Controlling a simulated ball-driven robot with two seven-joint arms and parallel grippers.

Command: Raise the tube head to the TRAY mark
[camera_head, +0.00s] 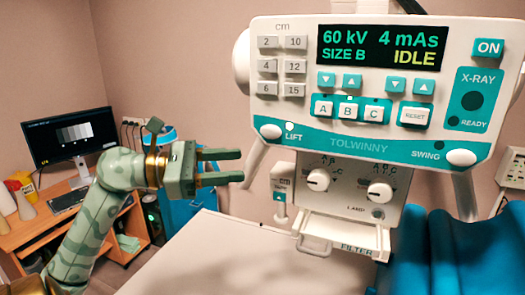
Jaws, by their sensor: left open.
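The tube head (390,146) is a white and teal unit that fills the upper right. Its display (380,47) reads 60 kV, 4 mAs, SIZE B, IDLE. A white LIFT knob (270,131) sits at its lower left corner, and a white SWING knob (461,158) at its lower right. A small white plate (281,190) with a teal arrow hangs below its left side; its lettering is too small to read. I cannot make out a TRAY mark. My left gripper (241,166) is open and empty, left of and below the LIFT knob, fingers pointing right. My right gripper is out of view.
A pale table top (215,255) lies below the tube head. Crumpled blue cloth (452,250) is at the lower right. A FILTER slot with a handle (315,246) hangs under the head. A wooden desk (118,243) with a monitor (72,135) stands at the left.

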